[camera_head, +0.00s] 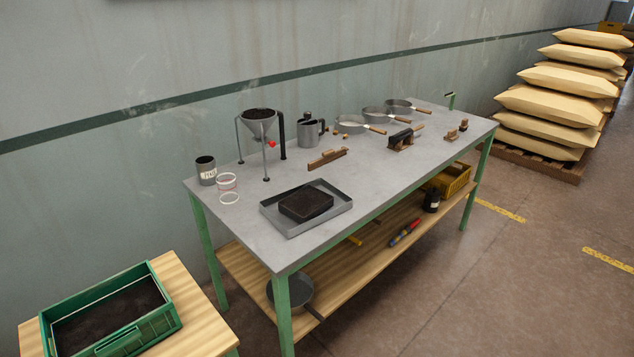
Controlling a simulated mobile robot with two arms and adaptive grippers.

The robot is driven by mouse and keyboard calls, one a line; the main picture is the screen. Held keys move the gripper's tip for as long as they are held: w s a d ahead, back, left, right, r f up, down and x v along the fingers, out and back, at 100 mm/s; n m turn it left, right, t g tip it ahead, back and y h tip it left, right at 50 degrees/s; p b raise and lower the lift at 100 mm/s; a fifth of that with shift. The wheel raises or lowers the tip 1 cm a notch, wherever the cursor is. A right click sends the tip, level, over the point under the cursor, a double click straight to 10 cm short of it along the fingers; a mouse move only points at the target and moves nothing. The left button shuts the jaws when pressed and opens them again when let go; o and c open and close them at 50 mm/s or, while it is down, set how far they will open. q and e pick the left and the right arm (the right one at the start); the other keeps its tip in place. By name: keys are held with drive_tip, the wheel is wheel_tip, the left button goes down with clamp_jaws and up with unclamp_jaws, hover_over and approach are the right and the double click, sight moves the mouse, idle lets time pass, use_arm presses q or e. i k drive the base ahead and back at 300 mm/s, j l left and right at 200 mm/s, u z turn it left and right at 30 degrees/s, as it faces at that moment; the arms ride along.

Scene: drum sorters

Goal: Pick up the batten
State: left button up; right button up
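A short brown wooden strip (327,158), which looks like the batten, lies on the grey tabletop (240,222). It is near the middle of the table, behind and right of a shallow metal tray (281,229). A funnel on a stand (260,123) is to its left and a metal jug (308,132) stands behind it. Nothing covers the strip. Neither of my grippers shows in the head view.
The tray holds a dark block (306,203). A grey tin (206,171) and a clear measuring cup (228,188) stand at the left end. Several round pans (352,124) line the back. A green crate (164,318) sits on a lower wooden table. Stacked sacks (563,78) stand at right.

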sight(330, 156)
drive_tip(key=i+l+u, duration=0.1)
drive_tip(key=u, duration=0.4)
drive_tip(key=i+l+u, duration=0.1)
drive_tip(key=u, duration=0.35)
drive_tip(key=i+l+u, duration=0.1)
drive_tip(key=l+u, duration=0.15)
drive_tip(key=u, duration=0.25)
